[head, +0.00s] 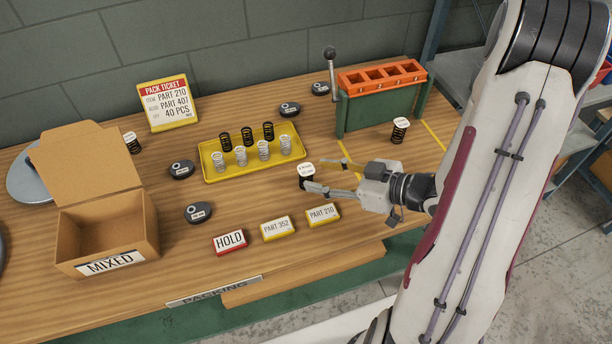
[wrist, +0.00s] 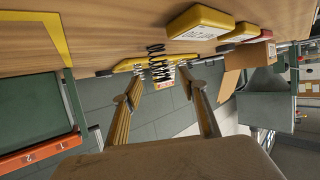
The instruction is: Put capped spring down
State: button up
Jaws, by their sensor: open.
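A dark spring with a white cap (head: 306,176) appears to stand upright on the wooden bench, just right of the yellow tray. My gripper (head: 314,173) reaches in from the right, low over the bench, with its fingers spread and their tips at the spring. In the wrist view the gripper (wrist: 160,75) is open. The dark coils of a spring (wrist: 157,62) show between and just beyond its fingertips. I cannot tell whether either finger touches it. Another capped spring (head: 400,131) stands by the green fixture, and one (head: 132,143) is behind the cardboard box.
The yellow tray (head: 211,179) holds several black and white springs. HOLD (head: 230,243), PART 352 (head: 278,229) and PART 210 (head: 323,215) blocks line the front. An open MIXED box (head: 105,231) is at left. The orange-topped fixture (head: 383,108) stands behind my gripper. Dark round pieces are scattered about.

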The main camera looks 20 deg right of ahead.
aim_at(306, 172)
jog(key=shift+a, duration=0.1)
jog(key=shift+x, duration=2.55)
grip_shut()
jog(key=shift+r, duration=0.2)
jog(key=shift+r, duration=4.75)
